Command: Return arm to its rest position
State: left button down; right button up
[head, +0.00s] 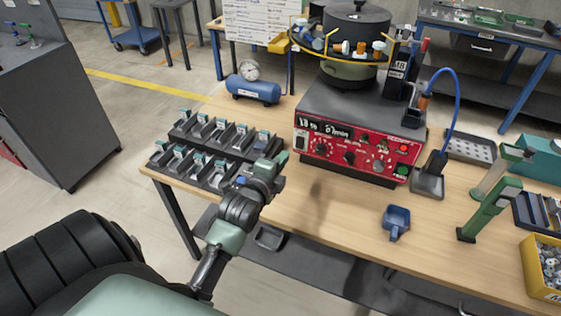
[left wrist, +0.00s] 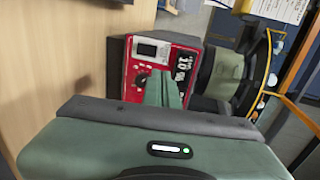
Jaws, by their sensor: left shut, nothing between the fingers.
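My left gripper (head: 278,162) is shut and empty. In the head view it is held over the table's near left part, beside the right end of the dark bin racks (head: 217,140), and it hides part of them. In the left wrist view its green shut fingers (left wrist: 163,92) point toward the red front of the feeder's control box (left wrist: 140,82). My right gripper does not show in either view.
The bowl feeder with its red panel (head: 350,148) stands at the table's back middle. A blue air tank (head: 254,89) stands behind the bins. A blue scoop (head: 396,221) lies to the right. Bare wood (head: 320,225) lies between the arm and the scoop.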

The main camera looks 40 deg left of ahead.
pick_arm(q)
jog(key=shift+s+r, duration=0.15)
jog(key=shift+s, duration=0.2)
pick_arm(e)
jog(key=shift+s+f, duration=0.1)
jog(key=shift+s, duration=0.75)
pick_arm(q)
jog(key=shift+d, duration=0.1)
